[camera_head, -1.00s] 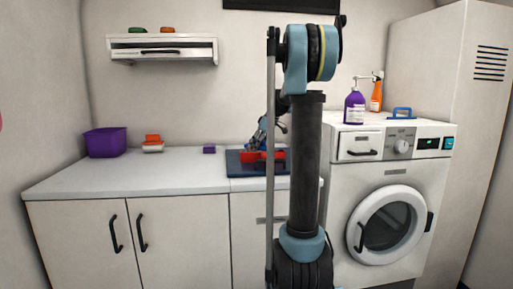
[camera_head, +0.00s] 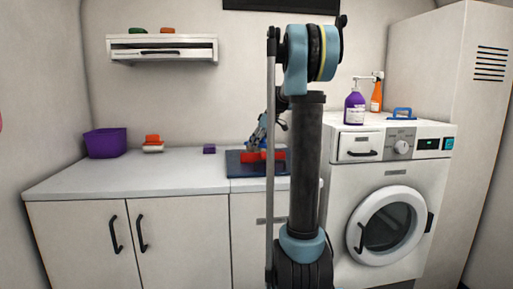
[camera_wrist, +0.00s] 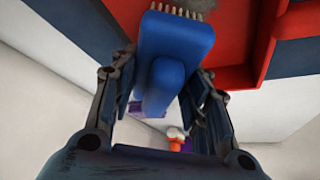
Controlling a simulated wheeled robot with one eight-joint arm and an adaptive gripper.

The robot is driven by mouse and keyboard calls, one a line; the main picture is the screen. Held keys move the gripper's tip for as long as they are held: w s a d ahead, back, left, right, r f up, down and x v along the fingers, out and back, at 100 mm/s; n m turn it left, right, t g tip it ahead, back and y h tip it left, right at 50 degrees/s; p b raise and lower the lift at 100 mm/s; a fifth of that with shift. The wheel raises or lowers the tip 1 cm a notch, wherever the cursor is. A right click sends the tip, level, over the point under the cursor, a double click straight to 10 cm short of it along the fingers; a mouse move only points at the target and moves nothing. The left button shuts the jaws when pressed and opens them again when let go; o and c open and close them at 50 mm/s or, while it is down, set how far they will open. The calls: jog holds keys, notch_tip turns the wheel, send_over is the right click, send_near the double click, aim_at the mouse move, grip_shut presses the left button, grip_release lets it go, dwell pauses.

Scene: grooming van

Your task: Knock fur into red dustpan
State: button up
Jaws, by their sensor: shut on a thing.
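In the wrist view, my gripper (camera_wrist: 165,95) is shut on the handle of a blue brush (camera_wrist: 175,45), whose pale bristles point to the top of the picture. The red dustpan (camera_wrist: 235,75) lies just right of the brush; I cannot tell whether they touch. A small greyish tuft (camera_wrist: 203,6), perhaps fur, shows beside the bristles, partly cut off by the picture edge. In the head view, the dustpan (camera_head: 272,155) is on a dark blue mat (camera_head: 240,169), partly hidden by my arm. My gripper (camera_head: 254,143) is low over its left side.
A purple bin (camera_head: 105,144), an orange-and-white brush (camera_head: 152,143) and a small purple block (camera_head: 209,149) stand on the counter (camera_head: 120,176). Its front left is clear. A washing machine (camera_head: 365,190) with a purple bottle (camera_head: 354,108) and an orange bottle (camera_head: 376,97) is at right.

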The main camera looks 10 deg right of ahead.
jog(key=shift+r, duration=2.15)
